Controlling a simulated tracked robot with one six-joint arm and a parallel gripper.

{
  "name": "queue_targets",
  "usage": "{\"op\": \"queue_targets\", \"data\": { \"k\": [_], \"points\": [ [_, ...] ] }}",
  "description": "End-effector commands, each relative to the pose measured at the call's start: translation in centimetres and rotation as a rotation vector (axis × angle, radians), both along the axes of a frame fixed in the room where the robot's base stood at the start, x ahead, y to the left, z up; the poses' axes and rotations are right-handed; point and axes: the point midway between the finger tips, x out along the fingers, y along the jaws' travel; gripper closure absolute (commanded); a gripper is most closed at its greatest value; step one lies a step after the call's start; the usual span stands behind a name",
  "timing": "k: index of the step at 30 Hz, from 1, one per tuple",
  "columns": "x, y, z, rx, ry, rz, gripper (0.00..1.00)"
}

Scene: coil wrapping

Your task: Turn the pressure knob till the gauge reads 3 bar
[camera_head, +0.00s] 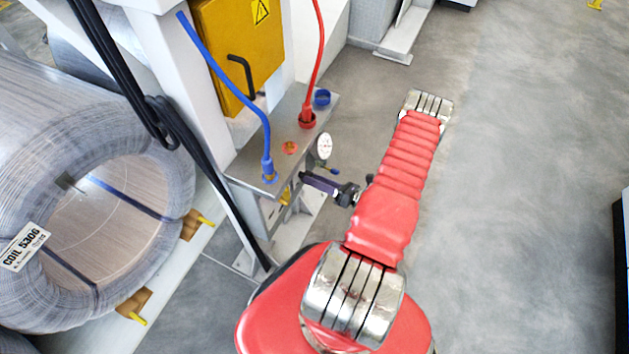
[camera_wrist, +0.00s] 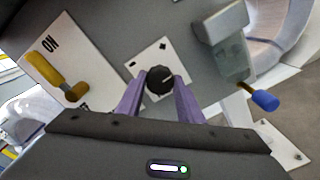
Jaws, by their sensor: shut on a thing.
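The black pressure knob (camera_wrist: 160,80) shows in the wrist view on a white plate with small marks. The purple fingers of my gripper (camera_wrist: 158,92) are on both sides of the knob and shut on it. In the head view my gripper (camera_head: 306,181) reaches the front of the grey panel, and the knob is hidden there. The round white gauge (camera_head: 324,147) stands at the panel's right edge in the head view. Its dial is too small to read. In the wrist view the gauge's face does not show.
A yellow lever (camera_wrist: 48,72) beside an ON label is left of the knob, and a blue-tipped handle (camera_wrist: 264,100) is to the right. Blue (camera_head: 262,125) and red (camera_head: 320,50) hoses rise from the panel top.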

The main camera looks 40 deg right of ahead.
Motion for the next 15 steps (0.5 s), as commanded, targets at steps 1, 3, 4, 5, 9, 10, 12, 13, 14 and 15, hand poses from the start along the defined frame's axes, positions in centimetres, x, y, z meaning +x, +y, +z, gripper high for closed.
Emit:
{"op": "queue_targets", "data": {
  "k": [1,3,4,5,9,10,12,13,14,15],
  "points": [
    [-0.03,-0.07,-0.06,0.041,0.017,-0.001,0.89],
    [-0.02,-0.09,-0.07,0.104,0.04,-0.002,0.89],
    [-0.02,-0.11,-0.08,0.13,0.049,-0.002,0.89],
    [-0.01,-0.11,-0.09,0.158,0.058,-0.002,0.89],
    [0.0,-0.17,-0.13,0.282,0.103,-0.003,0.89],
    [0.01,-0.18,-0.14,0.308,0.113,-0.003,0.89],
    [0.02,-0.19,-0.16,0.37,0.135,-0.003,0.89],
    [0.01,-0.21,-0.18,0.398,0.145,-0.003,0.89],
    [0.02,-0.22,-0.18,0.424,0.155,-0.004,0.89],
    [0.03,-0.23,-0.2,0.459,0.167,-0.004,0.89]
  ]
}}
